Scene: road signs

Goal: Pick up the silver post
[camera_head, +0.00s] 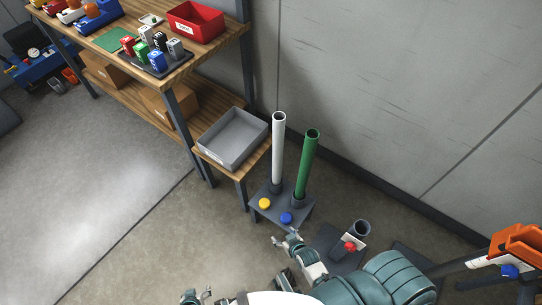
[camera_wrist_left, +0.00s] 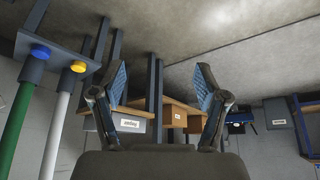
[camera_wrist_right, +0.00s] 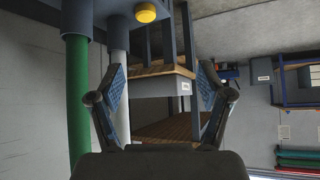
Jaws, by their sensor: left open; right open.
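The silver post (camera_head: 278,150) stands upright in a dark stand (camera_head: 268,206), left of a green post (camera_head: 306,165). It also shows at the left of the left wrist view (camera_wrist_left: 58,135) and, partly behind a finger, in the right wrist view (camera_wrist_right: 119,42). My left gripper (camera_head: 196,295) is open and empty at the bottom edge of the head view, well away from the post. My right gripper (camera_head: 284,239) is open and empty in front of the stand, below the posts in the picture and apart from them.
A yellow button (camera_head: 264,203) and a blue button (camera_head: 286,218) sit on the stand. A grey tray (camera_head: 232,137) lies on a low table to the left. A base with a red knob (camera_head: 350,246) stands right of my right gripper. A wall (camera_head: 390,90) rises behind the posts.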

